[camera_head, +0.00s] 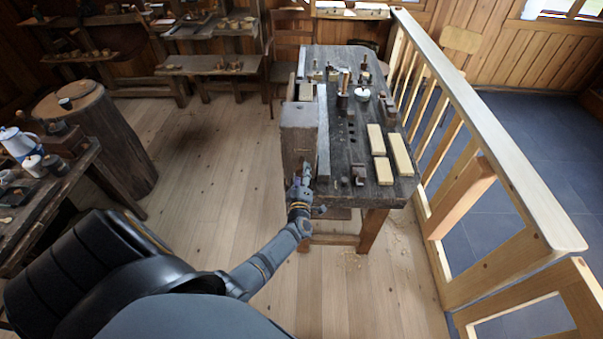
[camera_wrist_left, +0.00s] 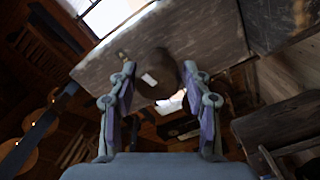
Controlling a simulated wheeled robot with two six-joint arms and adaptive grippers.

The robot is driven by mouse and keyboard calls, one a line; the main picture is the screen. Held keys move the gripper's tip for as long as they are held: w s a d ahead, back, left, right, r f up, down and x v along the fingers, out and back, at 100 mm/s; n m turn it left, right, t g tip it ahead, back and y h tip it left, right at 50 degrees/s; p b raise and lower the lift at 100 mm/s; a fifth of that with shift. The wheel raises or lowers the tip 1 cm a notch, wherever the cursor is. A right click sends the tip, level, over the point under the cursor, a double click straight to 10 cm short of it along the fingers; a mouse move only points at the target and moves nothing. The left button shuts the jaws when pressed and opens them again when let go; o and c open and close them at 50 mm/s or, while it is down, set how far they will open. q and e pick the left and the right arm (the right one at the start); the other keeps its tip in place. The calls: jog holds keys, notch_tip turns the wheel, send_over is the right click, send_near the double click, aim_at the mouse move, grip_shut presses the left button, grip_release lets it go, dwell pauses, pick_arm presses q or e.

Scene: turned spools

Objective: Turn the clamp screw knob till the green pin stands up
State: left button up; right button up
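The clamp screw knob (camera_wrist_left: 160,68) is a dark brown round piece on the face of a wooden block in the left wrist view, with a pale mark on it. My left gripper (camera_wrist_left: 160,78) is open, with one finger on either side of the knob. I cannot tell whether either finger touches it. In the head view my left gripper (camera_head: 300,182) is at the near end of the bench's wooden clamp block (camera_head: 299,138), and the knob is hidden there. My right gripper is not in view.
The workbench (camera_head: 345,140) carries pale wooden blocks (camera_head: 401,153), a round pot (camera_head: 362,94) and small tools. A pale wooden railing (camera_head: 490,130) runs along its right side. A stump (camera_head: 100,130) and a side table (camera_head: 60,190) stand at left. The floor between is clear.

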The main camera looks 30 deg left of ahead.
pick_arm(q)
jog(key=shift+o, duration=1.2)
jog(key=shift+s+d+f, duration=0.1)
jog(key=shift+s+f, duration=0.1)
jog(key=shift+o, duration=0.4)
jog(key=shift+r, duration=0.25)
jog(key=v, duration=1.2)
